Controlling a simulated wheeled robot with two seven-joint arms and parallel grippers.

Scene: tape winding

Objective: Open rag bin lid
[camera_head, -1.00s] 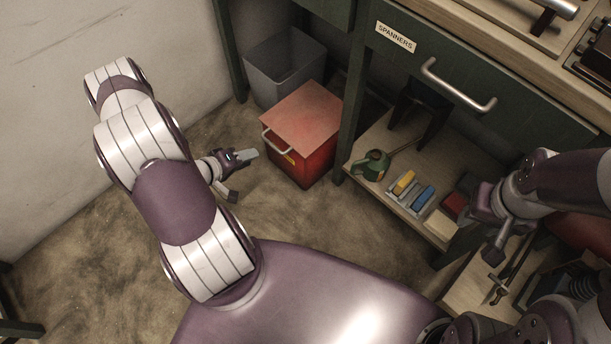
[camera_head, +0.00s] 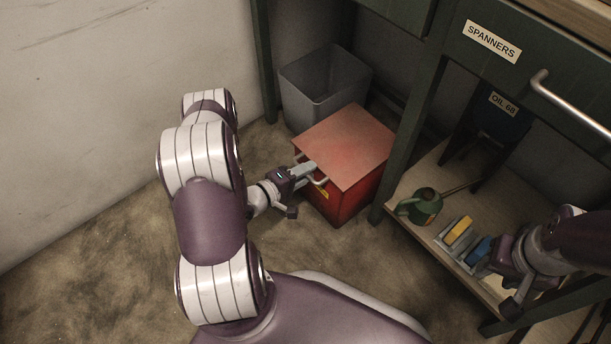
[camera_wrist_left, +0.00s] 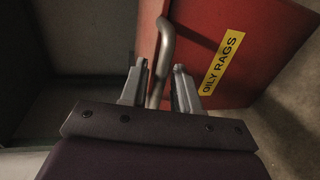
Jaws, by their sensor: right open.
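The red rag bin stands on the floor with its lid (camera_head: 345,145) shut. Its front (camera_wrist_left: 195,70) has a yellow "OILY RAGS" label (camera_wrist_left: 221,64). A metal bar handle (camera_head: 319,180) sits at the lid's front edge, and it also shows in the left wrist view (camera_wrist_left: 164,48). My left gripper (camera_head: 300,189) is at the handle. In the left wrist view its two fingers (camera_wrist_left: 158,88) are apart, one on each side of the handle bar. I cannot tell whether either finger touches it. My right gripper (camera_head: 497,287) is open and empty near the low shelf.
A grey open bin (camera_head: 325,85) stands behind the rag bin. A green bench leg (camera_head: 405,135) is close to its right. Floor at the left is free.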

